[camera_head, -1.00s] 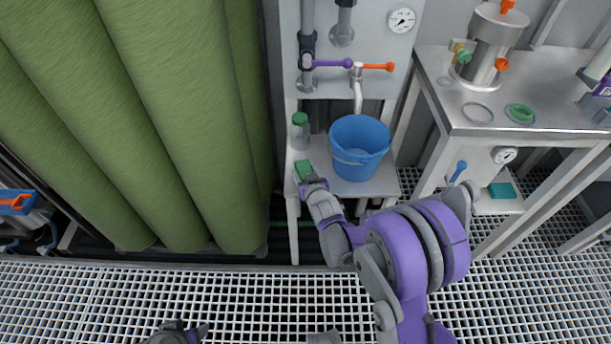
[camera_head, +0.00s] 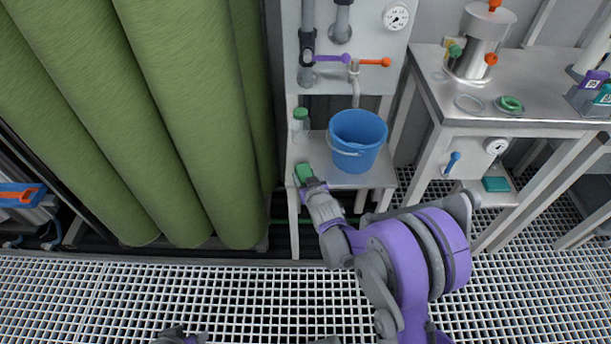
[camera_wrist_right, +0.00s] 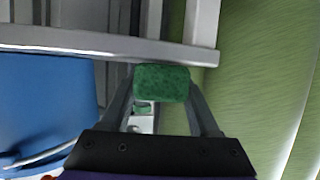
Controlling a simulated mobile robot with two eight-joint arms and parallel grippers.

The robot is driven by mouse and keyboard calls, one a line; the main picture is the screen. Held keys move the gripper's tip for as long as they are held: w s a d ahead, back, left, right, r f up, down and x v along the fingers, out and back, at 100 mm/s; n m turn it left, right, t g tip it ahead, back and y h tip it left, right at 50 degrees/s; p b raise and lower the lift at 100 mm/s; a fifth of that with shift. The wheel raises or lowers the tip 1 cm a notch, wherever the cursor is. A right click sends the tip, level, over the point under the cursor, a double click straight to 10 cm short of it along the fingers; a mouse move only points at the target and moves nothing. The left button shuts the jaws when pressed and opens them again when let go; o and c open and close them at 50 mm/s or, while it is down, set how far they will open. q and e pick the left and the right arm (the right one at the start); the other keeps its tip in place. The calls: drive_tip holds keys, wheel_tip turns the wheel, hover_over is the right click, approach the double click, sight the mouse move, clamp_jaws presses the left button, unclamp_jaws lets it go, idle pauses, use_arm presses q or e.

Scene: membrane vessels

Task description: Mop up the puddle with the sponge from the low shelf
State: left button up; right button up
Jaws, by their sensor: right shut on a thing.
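A green sponge (camera_head: 304,172) is between the fingertips of my right gripper (camera_head: 310,182), at the left front of the low white shelf (camera_head: 350,180). In the right wrist view, the sponge (camera_wrist_right: 162,83) fills the gap between the two fingers and shows in front of a pale rail. My right gripper is shut on it. I cannot tell whether the sponge still touches the shelf. My left gripper (camera_head: 181,336) is only partly in view at the bottom edge, and its jaws are not clear. I cannot make out a puddle.
A blue bucket (camera_head: 356,142) and a green-capped bottle (camera_head: 300,126) stand on the shelf. Green membrane cylinders (camera_head: 180,120) rise at left. A steel bench (camera_head: 500,115) with a vessel stands at right; a teal block (camera_head: 496,184) lies below. The grating floor (camera_head: 260,295) in front is open.

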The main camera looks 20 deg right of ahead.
wheel_tip(320, 180, up, 3)
drive_tip(key=shift+s+p, duration=0.1)
drive_tip(key=shift+p, duration=0.3)
drive_tip(key=shift+w+r+p, duration=0.25)
drive_tip(key=shift+p, duration=0.05)
drive_tip(key=shift+r+p, duration=1.35)
drive_tip(key=shift+r, duration=0.85)
